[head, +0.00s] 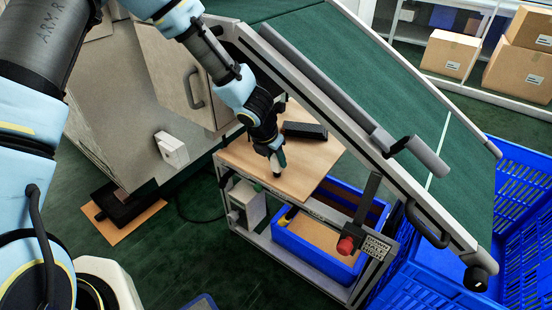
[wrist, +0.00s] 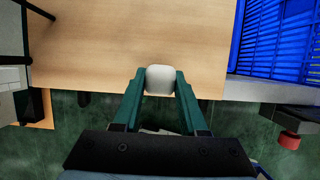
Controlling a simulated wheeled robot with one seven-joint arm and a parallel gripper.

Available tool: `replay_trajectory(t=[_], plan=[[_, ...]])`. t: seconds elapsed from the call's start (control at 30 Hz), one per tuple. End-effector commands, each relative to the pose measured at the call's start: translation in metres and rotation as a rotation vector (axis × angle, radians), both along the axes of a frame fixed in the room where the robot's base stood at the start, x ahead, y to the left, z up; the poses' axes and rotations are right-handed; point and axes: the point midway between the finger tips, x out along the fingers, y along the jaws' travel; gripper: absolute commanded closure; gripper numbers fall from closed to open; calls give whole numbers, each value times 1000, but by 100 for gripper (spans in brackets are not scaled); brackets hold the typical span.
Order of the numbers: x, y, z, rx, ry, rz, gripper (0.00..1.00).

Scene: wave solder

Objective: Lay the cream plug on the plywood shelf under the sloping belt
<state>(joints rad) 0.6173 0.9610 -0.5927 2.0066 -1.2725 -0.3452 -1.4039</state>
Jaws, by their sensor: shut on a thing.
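The cream plug (wrist: 160,78) is a small, pale rounded block between the two green fingers of my gripper (wrist: 161,86) in the wrist view. My gripper (head: 278,163) is shut on it. In the head view the gripper points down at the plywood shelf (head: 310,172), and I cannot make out the plug there. In the wrist view the plug overlaps the shelf's near edge, with bare plywood (wrist: 120,40) beyond it. I cannot tell whether the plug touches the wood. The shelf lies under the sloping green belt (head: 448,150).
A black block (head: 304,130) lies on the shelf behind my gripper. The belt's metal side rail (head: 330,112) slopes above the shelf's right side. A red knob (head: 346,246) sticks out at the front. Blue bins (head: 298,237) stand below the shelf. Its front left is bare.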

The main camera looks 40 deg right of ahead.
Motion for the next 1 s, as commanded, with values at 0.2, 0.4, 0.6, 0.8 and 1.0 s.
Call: replay_trajectory(t=[0.2, 0.4, 0.6, 0.8, 1.0], plan=[[0, 0, -2, 1, 0, 0, 42], [0, 0, -2, 1, 0, 0, 28], [0, 0, 1, 0, 0, 0, 28], [-2, 8, 25, -1, -1, 0, 28], [-5, 20, 56, -1, -2, -1, 28]])
